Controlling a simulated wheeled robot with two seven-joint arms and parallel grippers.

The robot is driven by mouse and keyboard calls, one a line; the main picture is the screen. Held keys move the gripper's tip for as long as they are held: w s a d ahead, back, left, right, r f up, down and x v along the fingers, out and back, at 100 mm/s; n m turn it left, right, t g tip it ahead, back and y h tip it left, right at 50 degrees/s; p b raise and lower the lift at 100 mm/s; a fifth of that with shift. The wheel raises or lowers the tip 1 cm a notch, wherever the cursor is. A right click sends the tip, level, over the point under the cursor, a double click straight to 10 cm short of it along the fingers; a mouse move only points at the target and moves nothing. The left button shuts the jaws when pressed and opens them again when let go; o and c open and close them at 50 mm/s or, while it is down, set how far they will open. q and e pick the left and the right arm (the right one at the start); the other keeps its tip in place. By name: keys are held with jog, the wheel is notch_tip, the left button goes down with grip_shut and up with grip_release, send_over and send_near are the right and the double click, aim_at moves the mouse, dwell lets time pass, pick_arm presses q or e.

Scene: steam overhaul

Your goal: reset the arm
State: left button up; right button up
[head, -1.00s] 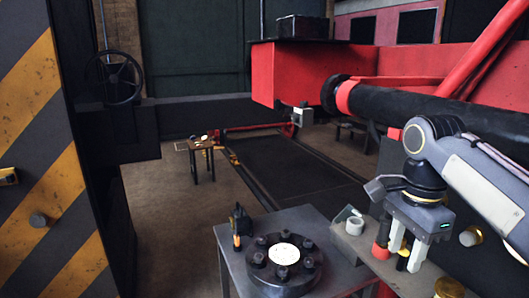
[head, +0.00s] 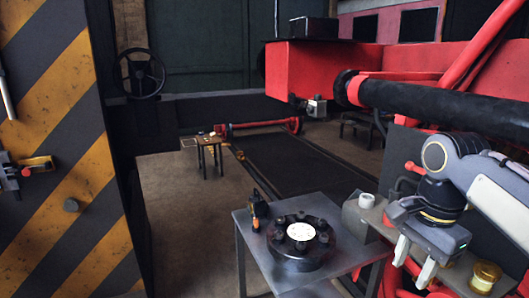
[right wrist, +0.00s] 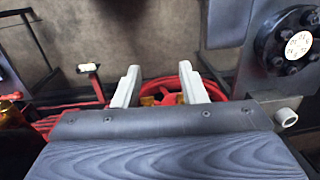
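My right gripper (head: 413,268) hangs at the right of the head view, fingers pointing down, beside the grey table and over a cluttered shelf. In the right wrist view its two pale fingers (right wrist: 160,82) stand apart with a clear gap. No held object shows between them. A red wheel-like part (right wrist: 168,92) and brass-coloured bits show beyond and below the fingers. My right forearm comes in from the right edge, bent at the wrist. My left gripper does not show in either view.
The grey table (head: 242,228) bears a dark bolted flange (head: 303,258) with a white face and a small black-and-orange tool (head: 258,210). A pale cup (head: 367,200) and a brass tin (head: 485,277) stand near my right gripper. A striped panel (head: 60,130) closes the left.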

jog(key=s+a+f+n+t+y+b, duration=0.1)
jog(key=s+a+f+n+t, duration=0.1)
jog(key=s+f+n, duration=0.3)
jog(key=s+a+f+n+t+y+b, duration=0.2)
jog(key=s+f+n, duration=0.4)
jog(key=s+f, duration=0.5)
notch_tip(320, 180, down, 4)
jog(key=shift+s+a+r+n+t, duration=0.2)
jog(key=shift+a+n+t, duration=0.1)
jog(key=shift+a+t, duration=0.35)
